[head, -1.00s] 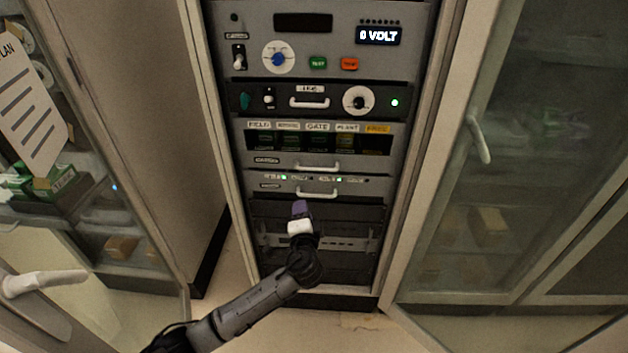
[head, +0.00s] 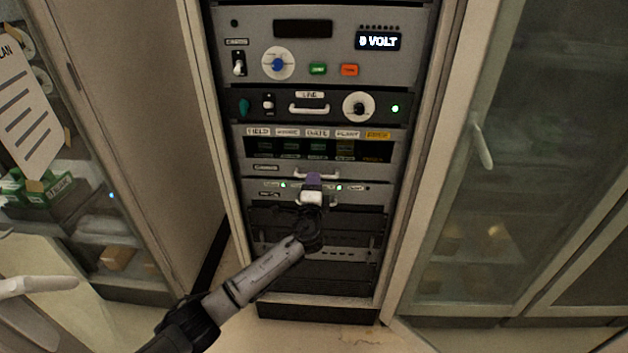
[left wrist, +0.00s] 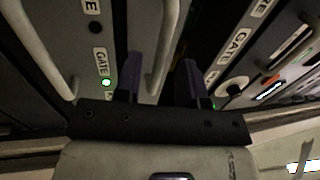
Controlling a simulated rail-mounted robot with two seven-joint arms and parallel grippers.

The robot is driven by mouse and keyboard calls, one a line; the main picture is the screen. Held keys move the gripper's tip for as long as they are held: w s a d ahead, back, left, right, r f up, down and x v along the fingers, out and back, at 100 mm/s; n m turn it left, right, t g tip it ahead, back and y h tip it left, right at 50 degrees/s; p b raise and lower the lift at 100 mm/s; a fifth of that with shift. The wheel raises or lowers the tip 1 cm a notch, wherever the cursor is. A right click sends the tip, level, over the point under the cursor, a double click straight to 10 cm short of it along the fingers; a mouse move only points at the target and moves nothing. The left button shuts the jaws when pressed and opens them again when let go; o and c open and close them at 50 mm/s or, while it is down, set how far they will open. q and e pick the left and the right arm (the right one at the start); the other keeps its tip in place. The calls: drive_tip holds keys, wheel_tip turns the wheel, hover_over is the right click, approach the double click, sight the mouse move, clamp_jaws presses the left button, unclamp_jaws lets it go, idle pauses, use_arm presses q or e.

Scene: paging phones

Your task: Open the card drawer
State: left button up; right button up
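The card drawer (head: 262,158) is a grey panel in the middle of the rack, with a dark window, green cards and a row of labels. Its light bar handle (head: 330,176) is partly hidden by my gripper. My left gripper (head: 313,180) is in front of this handle, purple fingertips upward. In the left wrist view my gripper (left wrist: 162,82) has its two purple fingers apart. The drawer's handle (left wrist: 168,42) appears between them; I cannot tell whether they touch it. The drawer looks closed. My right gripper is not in view.
A panel with small lights (head: 370,188) and its own handle (left wrist: 42,45) lies just below the drawer. A knob panel (head: 330,106) and a panel reading "VOLT" (head: 400,60) are above. A glass door cabinet (head: 520,150) stands at right, another at left.

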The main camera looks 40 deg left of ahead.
use_arm(q)
drive_tip(key=shift+b+x, duration=0.3)
drive_tip(key=shift+x, duration=1.2)
clamp_jaws()
